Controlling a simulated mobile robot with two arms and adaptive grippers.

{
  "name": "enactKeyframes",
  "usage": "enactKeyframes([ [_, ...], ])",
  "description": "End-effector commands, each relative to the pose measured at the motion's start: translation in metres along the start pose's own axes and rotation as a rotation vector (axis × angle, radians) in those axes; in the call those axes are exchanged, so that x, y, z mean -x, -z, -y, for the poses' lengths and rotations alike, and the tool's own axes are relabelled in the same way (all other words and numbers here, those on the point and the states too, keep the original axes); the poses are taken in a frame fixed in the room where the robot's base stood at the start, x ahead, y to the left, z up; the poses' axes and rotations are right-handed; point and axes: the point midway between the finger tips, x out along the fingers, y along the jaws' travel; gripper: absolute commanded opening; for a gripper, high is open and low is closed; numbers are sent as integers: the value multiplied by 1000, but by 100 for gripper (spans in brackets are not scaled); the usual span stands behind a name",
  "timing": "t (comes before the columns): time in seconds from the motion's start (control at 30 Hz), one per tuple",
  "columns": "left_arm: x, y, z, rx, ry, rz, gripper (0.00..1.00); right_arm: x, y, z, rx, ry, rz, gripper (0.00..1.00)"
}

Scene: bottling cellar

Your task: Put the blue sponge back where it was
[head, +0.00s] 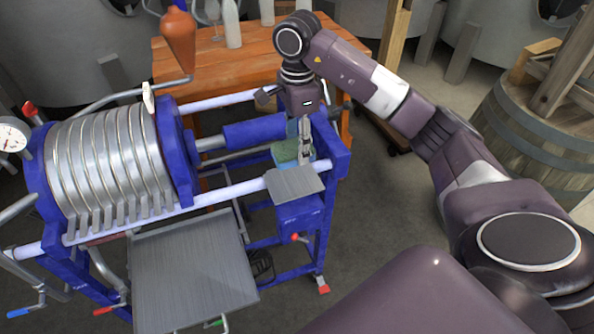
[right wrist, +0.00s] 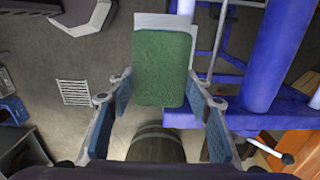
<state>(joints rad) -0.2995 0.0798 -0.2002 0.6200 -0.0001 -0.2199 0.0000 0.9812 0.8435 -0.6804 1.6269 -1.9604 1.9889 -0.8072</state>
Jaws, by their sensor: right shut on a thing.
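In the right wrist view, the green face of the sponge (right wrist: 163,68) fills the space between the fingers. My right gripper (head: 304,140) points down and is shut on the sponge; its fingers (right wrist: 163,90) press on two opposite sides. A flat grey metal plate (head: 295,184) on the press lies just in front of the sponge in the head view. I cannot tell whether the sponge touches anything below. My left gripper is not in view.
The filter press (head: 115,165) with blue frame and steel plates fills the left. A grey tray (head: 190,268) hangs at its front. A wooden table (head: 262,52) with bottles stands behind, and a wooden barrel (head: 535,125) at right. Floor between press and barrel is clear.

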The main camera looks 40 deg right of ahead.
Motion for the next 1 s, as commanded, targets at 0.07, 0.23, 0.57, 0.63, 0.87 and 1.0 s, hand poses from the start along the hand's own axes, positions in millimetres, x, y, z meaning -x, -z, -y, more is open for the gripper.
enactKeyframes([
  [0.07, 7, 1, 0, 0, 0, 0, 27, -18, 0, -2, 0, -6, 0, 26],
  [0.23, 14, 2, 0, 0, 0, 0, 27, -46, 0, 0, -1, -2, 0, 26],
  [0.57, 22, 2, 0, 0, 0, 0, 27, -77, 0, -1, 0, -4, 1, 26],
  [0.63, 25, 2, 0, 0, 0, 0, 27, -87, 0, -1, 0, -3, 1, 26],
  [0.87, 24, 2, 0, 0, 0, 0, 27, -92, 0, 0, 1, 2, 1, 26],
  [1.0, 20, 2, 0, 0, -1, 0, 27, -96, 0, 0, 1, 2, 1, 26],
])
